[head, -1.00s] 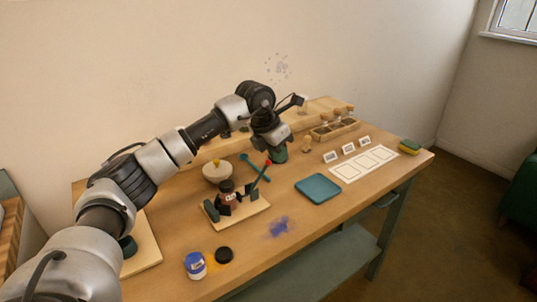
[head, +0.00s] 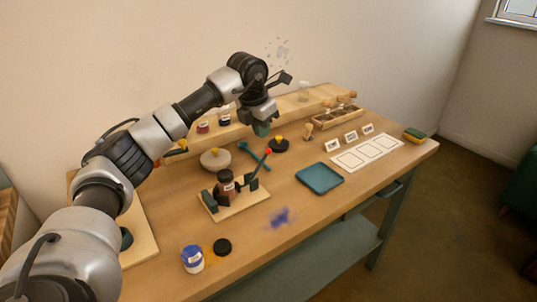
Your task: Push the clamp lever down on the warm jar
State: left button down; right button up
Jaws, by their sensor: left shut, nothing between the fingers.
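The dark brown jar (head: 226,189) with a pale label stands upright in the clamp on a light wooden board (head: 232,212), between dark green jaws. The clamp lever (head: 260,168) with its red tip rises at the jar's right, tilted up. My left gripper (head: 262,131) is shut and empty. It hangs above and beyond the lever's red tip in the picture, apart from it. My right gripper is not in view.
A teal tray (head: 319,179) is at right. A blue-and-white jar (head: 192,260) and black cap (head: 222,247) stand in front.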

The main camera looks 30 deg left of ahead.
aim_at(265, 156)
pick_arm(q)
jog(key=b+x, duration=0.3)
jog(key=x, duration=0.2)
jog(key=shift+f+b, duration=0.35)
jog(key=shift+b, duration=0.05)
jog(key=shift+f+b, duration=0.85)
jog(key=shift+f, duration=1.1)
jog(key=shift+r, duration=0.1)
jog(key=shift+s+a+r+p, duration=0.2)
jog(key=shift+s+r+p, duration=0.05)
jog(key=shift+s, duration=0.5)
jog(key=shift+s+a+r+p, duration=0.2)
jog(key=shift+s+r, duration=0.05)
jog(key=shift+s, duration=0.5)
jog(key=shift+w+d, duration=0.1)
